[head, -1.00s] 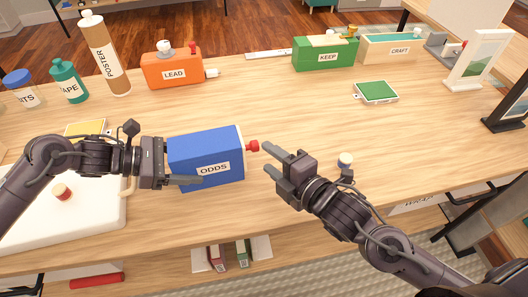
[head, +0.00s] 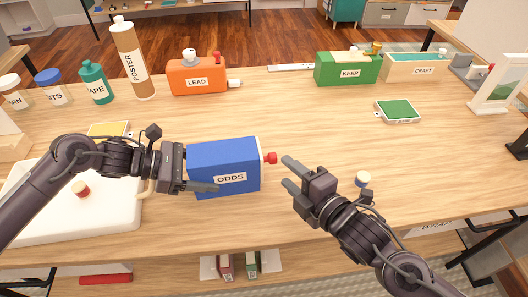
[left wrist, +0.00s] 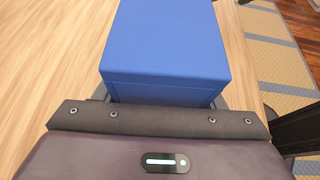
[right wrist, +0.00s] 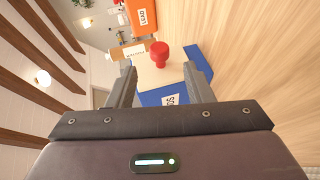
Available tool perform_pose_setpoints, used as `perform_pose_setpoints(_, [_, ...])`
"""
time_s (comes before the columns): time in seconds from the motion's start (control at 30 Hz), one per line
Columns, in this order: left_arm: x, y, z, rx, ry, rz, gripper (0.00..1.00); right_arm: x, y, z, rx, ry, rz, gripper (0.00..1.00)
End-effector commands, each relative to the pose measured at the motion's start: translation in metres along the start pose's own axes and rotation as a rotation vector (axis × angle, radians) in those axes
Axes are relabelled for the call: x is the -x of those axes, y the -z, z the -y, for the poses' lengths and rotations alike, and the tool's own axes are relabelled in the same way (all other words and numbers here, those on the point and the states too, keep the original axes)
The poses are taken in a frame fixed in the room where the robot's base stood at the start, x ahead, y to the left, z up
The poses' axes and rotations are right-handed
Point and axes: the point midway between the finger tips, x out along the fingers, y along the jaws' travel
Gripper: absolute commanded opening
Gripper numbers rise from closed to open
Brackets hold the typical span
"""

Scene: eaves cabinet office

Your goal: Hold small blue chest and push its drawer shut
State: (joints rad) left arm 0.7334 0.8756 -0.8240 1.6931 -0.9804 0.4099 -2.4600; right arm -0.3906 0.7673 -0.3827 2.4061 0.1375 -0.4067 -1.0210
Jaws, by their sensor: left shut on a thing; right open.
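The small blue chest (head: 224,168), labelled ODDS, lies at the table's front middle. Its red knob (head: 271,158) points right. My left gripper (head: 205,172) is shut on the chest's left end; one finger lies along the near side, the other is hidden. The left wrist view shows the chest's blue body (left wrist: 170,45). My right gripper (head: 286,172) is open and empty, just right of the knob and apart from it. The right wrist view shows the knob (right wrist: 160,52) on a pale drawer front (right wrist: 158,76) between the fingers. I cannot tell how far out the drawer is.
A white tray (head: 60,225) lies front left, under my left arm. An orange LEAD chest (head: 197,80), a green KEEP chest (head: 346,69) and bottles stand behind. The middle of the table is clear.

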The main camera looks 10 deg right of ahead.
Motion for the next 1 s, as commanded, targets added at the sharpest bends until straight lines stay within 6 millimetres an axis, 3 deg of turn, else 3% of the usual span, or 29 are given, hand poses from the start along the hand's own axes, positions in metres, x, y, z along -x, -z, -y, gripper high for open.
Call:
perform_pose_setpoints(0.67, [0.0002, -0.0004, -0.0004, -0.001, -0.001, 0.001, 0.29, 0.0000, 0.0000, -0.0001, 0.000, 0.000, 0.000, 0.47])
perform_pose_setpoints(0.7, [0.0002, -0.0004, -0.0004, -0.001, -0.001, 0.001, 0.67, 0.0000, 0.0000, -0.0001, 0.000, 0.000, 0.000, 0.47])
perform_pose_setpoints(0.87, [0.0002, -0.0003, -0.0003, 0.000, -0.001, 0.000, 0.88, 0.0000, 0.0000, -0.0001, 0.000, 0.000, 0.000, 0.47])
perform_pose_setpoints(1.0, [0.0001, -0.0002, -0.0002, 0.000, -0.001, 0.000, 0.89, 0.0000, 0.0000, 0.0000, 0.000, 0.000, 0.000, 0.47])
